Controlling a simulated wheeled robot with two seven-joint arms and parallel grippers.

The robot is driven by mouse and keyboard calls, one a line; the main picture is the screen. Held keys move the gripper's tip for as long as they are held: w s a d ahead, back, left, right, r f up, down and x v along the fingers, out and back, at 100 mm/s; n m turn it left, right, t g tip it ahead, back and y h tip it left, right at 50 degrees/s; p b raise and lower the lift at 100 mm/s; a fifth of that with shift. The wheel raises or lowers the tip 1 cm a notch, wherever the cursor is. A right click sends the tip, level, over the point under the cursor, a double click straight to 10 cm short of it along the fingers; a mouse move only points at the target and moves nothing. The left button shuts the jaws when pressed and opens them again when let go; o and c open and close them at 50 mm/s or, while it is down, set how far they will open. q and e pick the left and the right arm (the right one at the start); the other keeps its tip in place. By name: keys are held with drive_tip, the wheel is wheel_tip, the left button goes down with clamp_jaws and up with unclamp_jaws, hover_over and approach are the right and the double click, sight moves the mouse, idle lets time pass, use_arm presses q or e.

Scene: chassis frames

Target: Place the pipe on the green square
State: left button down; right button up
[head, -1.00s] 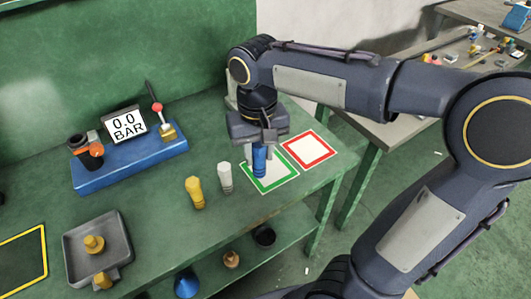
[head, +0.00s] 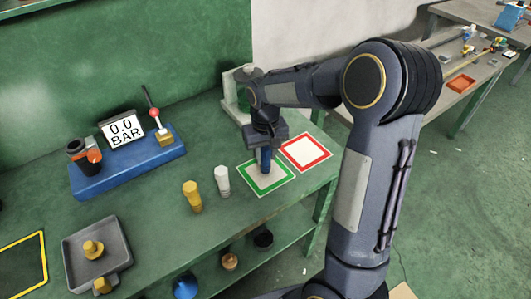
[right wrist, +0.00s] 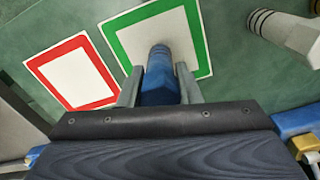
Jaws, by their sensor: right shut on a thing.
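The blue pipe (head: 266,160) is upright within the outline of the green square (head: 263,183), a white patch with a green border near the table's right end. My right gripper (head: 265,147) is shut on the pipe from above. In the right wrist view, the pipe (right wrist: 159,80) lies between the fingers (right wrist: 160,88), its far end over the white middle of the green square (right wrist: 150,38). I cannot tell whether its lower end touches the surface. My left gripper is not in view.
A red-bordered square (head: 305,152) adjoins the green one. A white bolt-like part (head: 222,181) and a yellow one (head: 192,196) stand to the left. A blue gauge stand (head: 125,170) is behind, and a grey tray (head: 72,262) is at front left.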

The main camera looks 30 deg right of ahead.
drive_tip(key=shift+f, duration=0.15)
drive_tip(key=o, duration=1.1)
